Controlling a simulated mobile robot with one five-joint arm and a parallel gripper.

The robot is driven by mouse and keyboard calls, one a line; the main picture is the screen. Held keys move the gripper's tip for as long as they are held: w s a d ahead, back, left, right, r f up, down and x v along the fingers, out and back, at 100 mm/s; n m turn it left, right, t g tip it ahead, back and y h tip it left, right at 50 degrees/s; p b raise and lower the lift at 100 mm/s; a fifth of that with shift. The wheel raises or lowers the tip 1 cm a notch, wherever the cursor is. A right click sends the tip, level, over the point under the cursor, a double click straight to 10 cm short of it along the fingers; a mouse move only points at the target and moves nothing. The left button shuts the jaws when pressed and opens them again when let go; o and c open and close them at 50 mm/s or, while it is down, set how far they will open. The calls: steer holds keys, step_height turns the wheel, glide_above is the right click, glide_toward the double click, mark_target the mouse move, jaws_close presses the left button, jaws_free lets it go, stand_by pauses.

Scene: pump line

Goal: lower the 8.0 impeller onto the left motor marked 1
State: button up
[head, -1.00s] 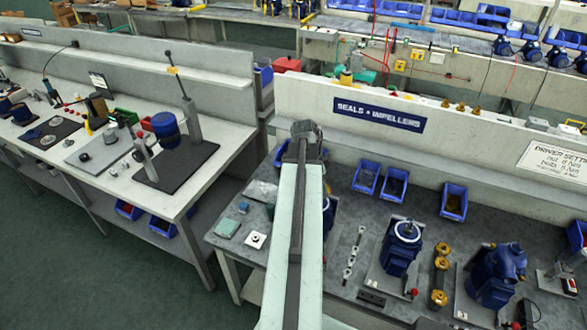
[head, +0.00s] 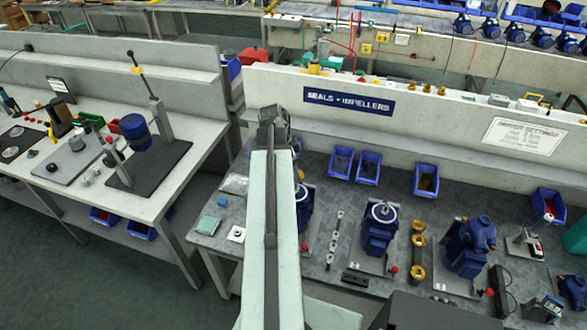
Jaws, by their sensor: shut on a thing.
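A blue motor (head: 305,208) stands at the left of the seals and impellers bench, half hidden behind my arm. I cannot read a mark on it. A second blue motor (head: 380,228) with a pale ring on top stands on a plate to its right. Brass-coloured round parts (head: 418,257) sit in a row beside that second motor; no size marks are readable. A small brassy patch shows just right of my arm above the left motor, too small to name. My gripper and anything it holds are hidden behind my arm.
A blue motor with a casing (head: 470,246) stands further right. Blue bins (head: 341,163) line the bench's back under the sign (head: 349,101). A row of small parts (head: 334,240) lies between the two left motors. Another bench (head: 185,190) stands left, across a gap.

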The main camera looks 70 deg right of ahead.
mark_target(296, 188)
steer(key=shift+f+b, duration=2.65)
steer(key=shift+f, duration=0.25)
steer(key=shift+f+b, duration=0.25)
steer(key=shift+b, duration=0.05)
steer(key=o, duration=1.5)
steer(key=shift+c, duration=0.2)
steer(key=o, duration=0.5)
steer(key=shift+r, duration=0.1)
step_height(296, 188, up, 9)
steer(key=p, duration=0.9)
